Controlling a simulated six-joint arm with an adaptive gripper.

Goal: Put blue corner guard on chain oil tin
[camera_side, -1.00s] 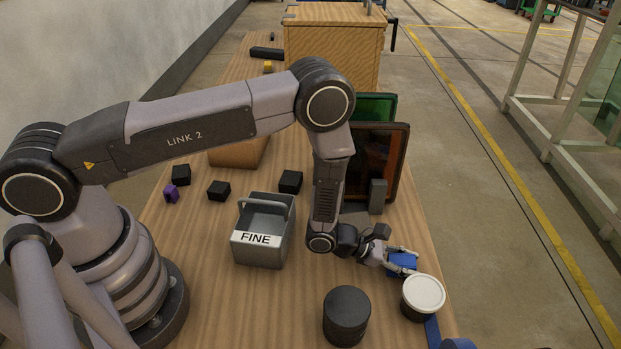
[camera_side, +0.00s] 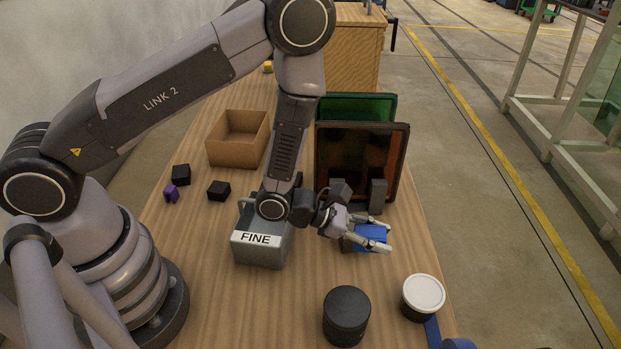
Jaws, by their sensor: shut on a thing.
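My gripper (camera_side: 369,239) is shut on the blue corner guard (camera_side: 371,232) and holds it over the table, in front of the dark framed panel. The fingers lie along its sides and hide part of it. A black round tin (camera_side: 346,318) stands upright at the front of the table, and a dark tub with a white lid (camera_side: 423,292) stands to its right. I see no label on either, so I cannot tell which is the chain oil tin. The guard is apart from both.
A grey carrier marked FINE (camera_side: 260,250) stands just left of my gripper. An open cardboard box (camera_side: 238,143), black blocks (camera_side: 218,190) and a purple piece (camera_side: 171,194) lie further left. Framed panels (camera_side: 362,160) stand behind. Blue tape (camera_side: 433,334) is at front right.

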